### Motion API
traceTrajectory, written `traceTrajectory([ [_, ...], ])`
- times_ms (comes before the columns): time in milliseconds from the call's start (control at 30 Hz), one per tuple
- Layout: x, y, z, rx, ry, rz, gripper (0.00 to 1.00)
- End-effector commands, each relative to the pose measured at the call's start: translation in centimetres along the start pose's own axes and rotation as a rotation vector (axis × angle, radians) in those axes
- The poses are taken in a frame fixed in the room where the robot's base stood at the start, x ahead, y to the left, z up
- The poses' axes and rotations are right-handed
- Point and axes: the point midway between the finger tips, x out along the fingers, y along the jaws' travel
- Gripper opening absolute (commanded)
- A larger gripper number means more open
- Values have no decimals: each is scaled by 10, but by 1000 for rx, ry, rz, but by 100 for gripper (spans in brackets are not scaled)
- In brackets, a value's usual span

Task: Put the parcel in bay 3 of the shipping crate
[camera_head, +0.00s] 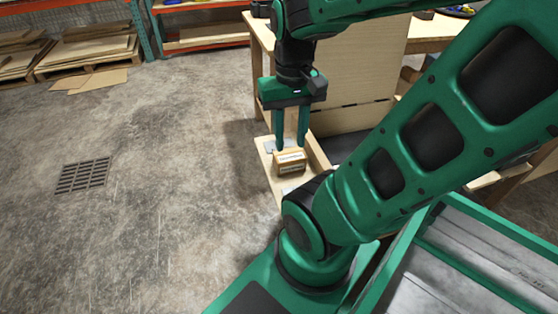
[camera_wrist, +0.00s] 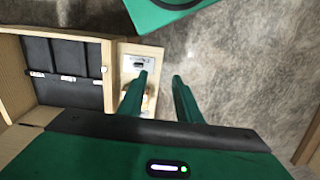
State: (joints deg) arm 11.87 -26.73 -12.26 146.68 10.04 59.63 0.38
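The parcel (camera_head: 290,161) is a small brown box with a pale label, on a narrow light-wood ledge. My gripper (camera_head: 291,146) points down just above it, with its two green fingers apart. In the wrist view the fingers (camera_wrist: 162,76) are also apart, and the parcel (camera_wrist: 151,98) shows partly behind the left one. I see nothing held. The shipping crate (camera_wrist: 103,52) is at left in the wrist view, with wooden walls and dark bays marked by small white labels. The label numbers are too small to read, so I cannot tell which is bay 3.
The ledge (camera_wrist: 125,54) carries a grey plate (camera_wrist: 139,63) near the parcel. A tall wooden panel (camera_head: 358,72) stands behind my gripper in the head view. Open concrete floor with a drain grate (camera_head: 84,175) lies to the left. My arm hides much of the right side.

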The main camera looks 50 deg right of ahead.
Motion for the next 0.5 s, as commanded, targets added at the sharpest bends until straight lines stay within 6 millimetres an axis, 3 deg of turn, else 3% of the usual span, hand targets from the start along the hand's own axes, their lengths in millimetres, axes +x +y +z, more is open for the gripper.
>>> traceTrajectory([
  [133, 0, 0, 0, 0, 0, 0, 31],
  [333, -4, 7, 4, 46, 8, -5, 77],
  [500, 4, 3, -24, 222, -12, -3, 77],
])
